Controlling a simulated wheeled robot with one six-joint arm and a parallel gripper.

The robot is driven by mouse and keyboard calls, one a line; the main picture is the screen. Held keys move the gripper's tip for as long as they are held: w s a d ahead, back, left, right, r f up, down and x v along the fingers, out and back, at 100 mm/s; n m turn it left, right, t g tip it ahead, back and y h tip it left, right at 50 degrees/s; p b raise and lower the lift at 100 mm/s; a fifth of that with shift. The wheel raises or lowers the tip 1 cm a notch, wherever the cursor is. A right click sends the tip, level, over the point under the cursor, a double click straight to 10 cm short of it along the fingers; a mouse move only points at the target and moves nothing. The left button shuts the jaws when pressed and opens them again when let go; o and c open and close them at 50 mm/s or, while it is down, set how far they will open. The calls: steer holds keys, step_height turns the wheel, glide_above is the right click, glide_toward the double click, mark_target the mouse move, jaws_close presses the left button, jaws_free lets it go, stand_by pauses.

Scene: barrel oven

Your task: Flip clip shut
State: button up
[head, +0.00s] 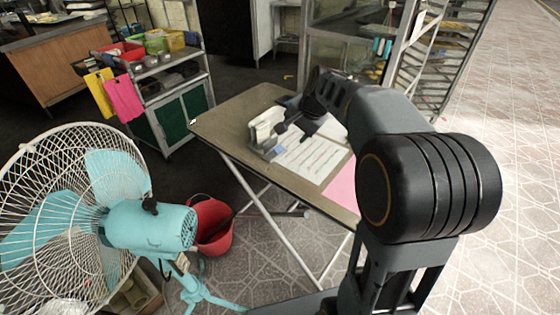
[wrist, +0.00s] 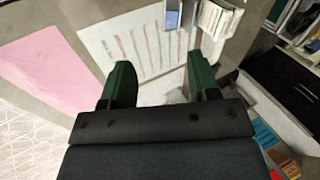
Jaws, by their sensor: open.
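A printed white sheet (head: 311,158) lies on the folding table (head: 215,122); it also shows in the wrist view (wrist: 135,42). At its far left edge stands a small grey-white device (head: 262,130) with a pale blue patch. In the wrist view its grey-blue part (wrist: 181,14) and white block (wrist: 216,18) are at the top edge, partly cut off. I cannot tell which part is the clip, or its angle. My gripper (wrist: 160,72) has two green fingers spread apart with nothing between them, over the sheet, short of the device. In the head view my gripper (head: 298,127) is beside the device.
A pink sheet (head: 342,187) lies on the table's near right part. A teal fan (head: 150,225) and a red bucket (head: 212,225) stand on the floor left of the table. A cart (head: 165,90) with bins is behind, and a rack (head: 437,60) stands back right.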

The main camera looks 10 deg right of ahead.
steer(key=m+b, duration=0.2)
glide_toward(277, 147)
steer(key=shift+y, duration=0.3)
steer(key=x, duration=0.2)
steer(key=b+x, duration=0.1)
steer(key=x, duration=0.2)
steer(key=d+b+x, duration=0.1)
steer(key=x, duration=0.2)
steer(key=shift+s+a+f, duration=0.1)
steer(key=shift+s+f, duration=0.2)
steer(key=shift+f, duration=0.2)
steer(key=shift+c, duration=0.3)
steer(key=c, duration=0.8)
steer(key=r+p, duration=0.1)
steer(key=p, duration=0.3)
steer(key=shift+w+a, duration=0.1)
steer(key=shift+a, duration=0.05)
steer(key=p, duration=0.2)
steer(key=g+h+p, duration=0.1)
steer(key=p, duration=0.2)
steer(key=shift+w+a+r, duration=0.1)
steer(key=shift+w+r, duration=0.1)
steer(key=shift+r, duration=0.05)
steer(key=shift+w+a+f+g+h+p, duration=0.1)
steer(key=shift+w+f+g+h+p, duration=0.3)
steer(key=shift+p, duration=0.85)
steer(key=shift+s+r, duration=0.1)
steer(key=shift+s, duration=0.1)
